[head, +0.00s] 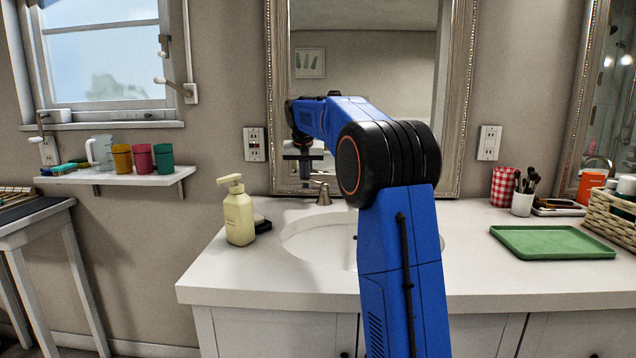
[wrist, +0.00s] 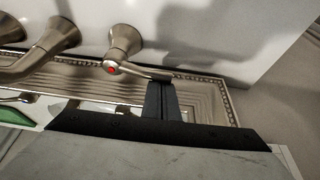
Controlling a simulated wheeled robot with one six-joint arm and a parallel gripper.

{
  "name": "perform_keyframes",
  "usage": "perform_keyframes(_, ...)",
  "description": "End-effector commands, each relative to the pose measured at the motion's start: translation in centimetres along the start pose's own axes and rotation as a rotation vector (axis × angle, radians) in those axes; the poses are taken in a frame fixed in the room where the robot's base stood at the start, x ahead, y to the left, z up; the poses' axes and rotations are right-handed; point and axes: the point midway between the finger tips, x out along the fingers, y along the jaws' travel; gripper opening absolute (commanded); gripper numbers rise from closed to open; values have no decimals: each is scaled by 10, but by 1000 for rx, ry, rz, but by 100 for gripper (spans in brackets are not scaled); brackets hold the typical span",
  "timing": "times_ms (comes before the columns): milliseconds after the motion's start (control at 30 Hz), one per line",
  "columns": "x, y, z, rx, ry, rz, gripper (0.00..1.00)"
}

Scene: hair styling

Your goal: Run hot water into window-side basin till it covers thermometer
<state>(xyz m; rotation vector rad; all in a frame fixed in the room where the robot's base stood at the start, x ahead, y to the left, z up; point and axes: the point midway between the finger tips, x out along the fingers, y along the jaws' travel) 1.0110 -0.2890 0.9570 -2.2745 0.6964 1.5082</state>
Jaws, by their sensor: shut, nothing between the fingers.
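The white basin (head: 305,245) is sunk in the counter, partly hidden behind my arm. I see no water in the part that shows, and I cannot make out a thermometer. A metal tap handle (head: 322,192) stands at the basin's back edge. In the wrist view the hot tap handle (wrist: 124,42) has a red dot and a lever pointing right. The spout (wrist: 28,62) is to its left. My gripper (head: 304,176) is shut and empty, pointing down near the handle. In the wrist view my gripper's fingertips (wrist: 160,84) are at the lever's end; I cannot tell whether they touch.
A cream pump bottle (head: 239,215) and a dark item stand left of the basin. A green tray (head: 552,242), brush cup (head: 522,204) and wicker basket (head: 612,222) are on the right. The mirror (head: 457,100) rises close behind the tap. The front left counter is clear.

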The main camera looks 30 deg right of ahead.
Motion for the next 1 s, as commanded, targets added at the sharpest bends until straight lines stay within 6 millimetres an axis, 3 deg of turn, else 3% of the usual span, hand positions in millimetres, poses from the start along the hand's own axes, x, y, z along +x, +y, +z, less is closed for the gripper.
perform_keyframes(500,-7,0,17,0,0,0,0)
perform_keyframes(1000,-8,1,20,0,-1,0,0)
